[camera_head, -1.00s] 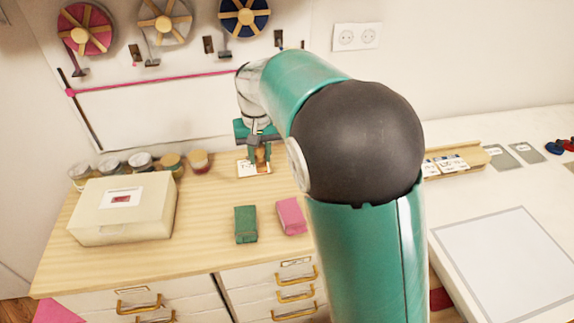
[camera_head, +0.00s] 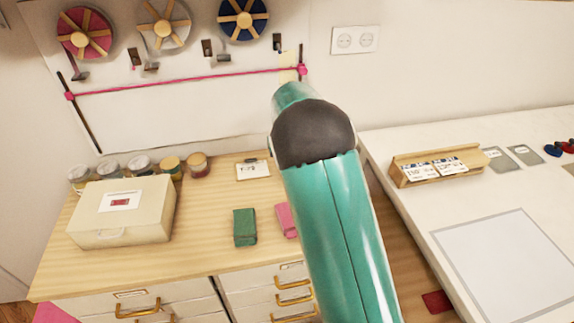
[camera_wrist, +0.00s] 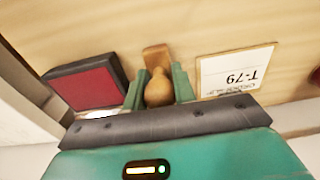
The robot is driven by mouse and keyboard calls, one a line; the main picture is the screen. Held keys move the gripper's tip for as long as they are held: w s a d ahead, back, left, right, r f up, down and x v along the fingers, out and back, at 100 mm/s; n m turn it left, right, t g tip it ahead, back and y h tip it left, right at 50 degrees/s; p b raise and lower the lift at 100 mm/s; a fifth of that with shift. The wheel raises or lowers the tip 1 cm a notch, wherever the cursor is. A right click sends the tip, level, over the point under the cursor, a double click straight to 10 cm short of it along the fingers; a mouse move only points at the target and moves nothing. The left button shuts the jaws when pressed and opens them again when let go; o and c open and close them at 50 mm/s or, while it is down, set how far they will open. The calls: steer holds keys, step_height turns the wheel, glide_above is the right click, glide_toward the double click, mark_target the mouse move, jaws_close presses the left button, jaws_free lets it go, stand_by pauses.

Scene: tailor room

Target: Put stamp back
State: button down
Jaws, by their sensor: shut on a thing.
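The stamp, with a rounded wooden handle and a wooden block (camera_wrist: 157,58), is between the two green fingers of my gripper (camera_wrist: 157,84) in the wrist view. My gripper is shut on the handle. A dark-framed red ink pad (camera_wrist: 88,87) lies left of the stamp, apart from it. A white card marked T-79 (camera_wrist: 232,72) lies to the right; it also shows on the wooden counter in the head view (camera_head: 253,170). In the head view my arm hides the gripper and stamp. I cannot tell whether the stamp touches the wooden surface.
A cream box (camera_head: 121,211) and several jars stand on the counter's left. Green (camera_head: 245,227) and pink (camera_head: 286,219) blocks lie near its front. A wooden card holder (camera_head: 437,167) stands on the white table (camera_head: 400,140) at right. Ribbon reels hang on the wall.

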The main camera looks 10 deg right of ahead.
steer(key=shift+f, duration=0.4)
steer(key=shift+f, duration=0.1)
steer(key=c, duration=1.1)
jaws_free()
steer(key=shift+c, duration=0.2)
steer(key=r, duration=1.2)
steer(key=shift+s+r, duration=0.15)
steer(key=shift+s, duration=0.05)
steer(key=shift+s, duration=0.1)
